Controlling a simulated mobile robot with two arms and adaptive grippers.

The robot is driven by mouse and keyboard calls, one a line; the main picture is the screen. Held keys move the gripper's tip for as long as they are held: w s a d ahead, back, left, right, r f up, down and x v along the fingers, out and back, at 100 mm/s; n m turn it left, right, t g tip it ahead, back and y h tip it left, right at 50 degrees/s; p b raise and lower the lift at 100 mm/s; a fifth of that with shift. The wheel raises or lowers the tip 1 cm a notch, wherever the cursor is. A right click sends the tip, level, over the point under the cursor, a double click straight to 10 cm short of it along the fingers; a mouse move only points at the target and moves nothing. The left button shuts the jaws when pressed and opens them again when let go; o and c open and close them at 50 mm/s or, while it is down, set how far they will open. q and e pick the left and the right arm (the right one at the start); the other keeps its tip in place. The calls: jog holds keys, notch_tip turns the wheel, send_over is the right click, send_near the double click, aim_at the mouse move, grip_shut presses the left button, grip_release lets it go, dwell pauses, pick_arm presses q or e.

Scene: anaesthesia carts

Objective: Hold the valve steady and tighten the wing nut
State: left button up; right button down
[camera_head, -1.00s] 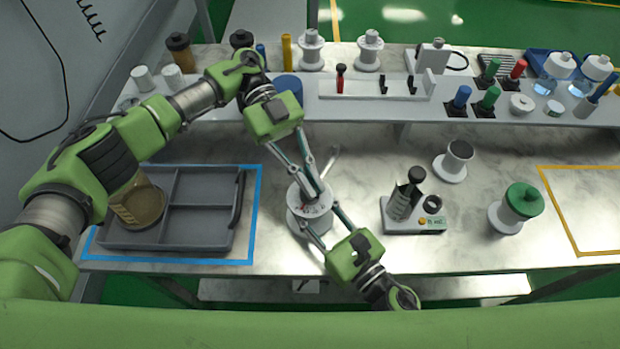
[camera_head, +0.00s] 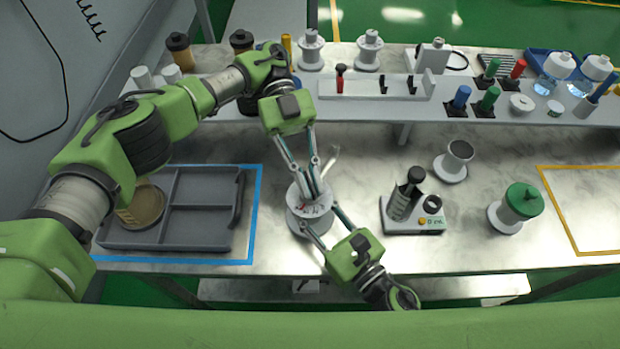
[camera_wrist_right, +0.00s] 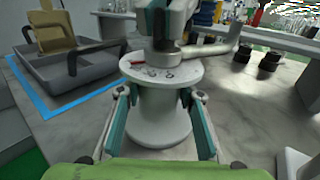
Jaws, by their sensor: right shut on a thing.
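The valve, a pale round body with a wide flat top, stands upright on the table in the head view (camera_head: 300,222) and fills the middle of the right wrist view (camera_wrist_right: 158,125). A pale lever (camera_wrist_right: 212,49) sticks out from its upper part. My right gripper (camera_head: 318,231) is shut on the valve's body, with one finger on each side below the top plate. My left gripper (camera_head: 314,195) points down onto the valve's centre from above. Its fingertips are close together around the short central post (camera_wrist_right: 164,58). The wing nut cannot be made out there, and the left grip is unclear.
A grey divided tray (camera_head: 205,204) lies left inside a blue outline. A small stand with a dark bottle (camera_head: 412,228) and a green-capped container (camera_head: 522,200) are to the right. A raised shelf (camera_head: 350,108) with many items runs behind.

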aim_at(310, 181)
pick_arm(q)
jog(key=shift+o, duration=0.8)
notch_tip(310, 181, up, 10)
jog(key=shift+r, duration=0.1)
jog(key=w+a+r+t+y, duration=0.25)
jog(key=w+t, duration=0.25)
jog(key=t, duration=0.3)
jog(key=shift+y, duration=0.25)
jog(key=x, duration=1.2)
jog(key=shift+w+d+f, duration=0.15)
jog(key=shift+d+f, duration=0.1)
jog(key=shift+d, duration=0.1)
grip_shut()
